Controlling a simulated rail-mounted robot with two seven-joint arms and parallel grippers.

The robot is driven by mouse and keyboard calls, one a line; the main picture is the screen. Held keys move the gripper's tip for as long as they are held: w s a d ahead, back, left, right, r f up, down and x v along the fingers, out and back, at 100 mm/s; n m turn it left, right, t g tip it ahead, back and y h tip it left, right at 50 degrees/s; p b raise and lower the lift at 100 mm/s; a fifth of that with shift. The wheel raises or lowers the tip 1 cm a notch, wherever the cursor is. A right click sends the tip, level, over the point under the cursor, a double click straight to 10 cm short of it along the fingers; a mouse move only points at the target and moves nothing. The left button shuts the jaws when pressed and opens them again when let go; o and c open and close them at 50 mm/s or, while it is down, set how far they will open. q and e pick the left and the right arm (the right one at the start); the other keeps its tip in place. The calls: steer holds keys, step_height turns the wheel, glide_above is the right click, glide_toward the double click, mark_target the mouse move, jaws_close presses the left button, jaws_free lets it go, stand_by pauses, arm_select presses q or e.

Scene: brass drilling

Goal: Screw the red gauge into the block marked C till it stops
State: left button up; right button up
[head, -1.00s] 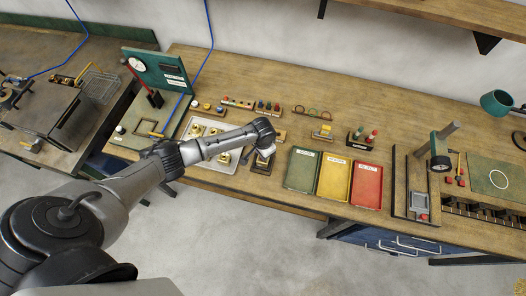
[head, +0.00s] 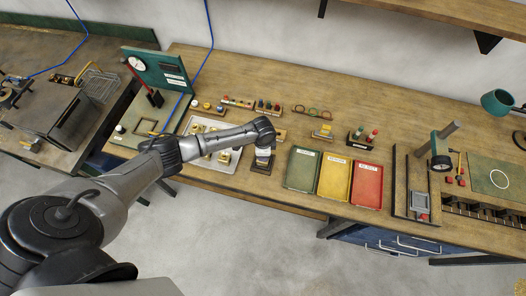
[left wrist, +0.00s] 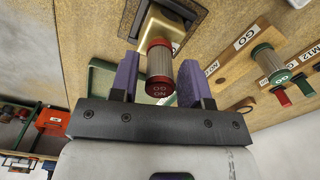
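The red gauge (left wrist: 159,65) has a knurled grey body and a red end with white lettering. In the left wrist view its far end meets a brass block (left wrist: 172,22) seated in a dark holder; how deep it sits cannot be told. In the head view my left gripper (head: 263,160) points down over the holder, hiding gauge and block. My right gripper is not in view.
A tray with brass blocks (head: 213,123) lies left of the gripper. Green (head: 302,168), yellow (head: 333,178) and red (head: 366,184) trays lie to the right.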

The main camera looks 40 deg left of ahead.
arm_select(q)
steer(key=shift+r+n+p, duration=0.2)
steer(key=shift+n+p, duration=0.3)
steer(key=shift+p, duration=0.05)
steer(key=shift+d+n+p, duration=0.1)
steer(key=shift+n+p, duration=0.75)
steer(key=shift+n, duration=0.25)
steer(key=n+p, duration=0.2)
steer(key=n, duration=0.1)
steer(key=shift+n, duration=0.4)
steer(key=n+p, duration=0.2)
steer(key=n, duration=0.2)
steer(key=shift+f+n+p, duration=0.2)
steer(key=shift+n+p, duration=0.15)
steer(key=shift+n, duration=0.55)
steer(key=shift+c, duration=0.4)
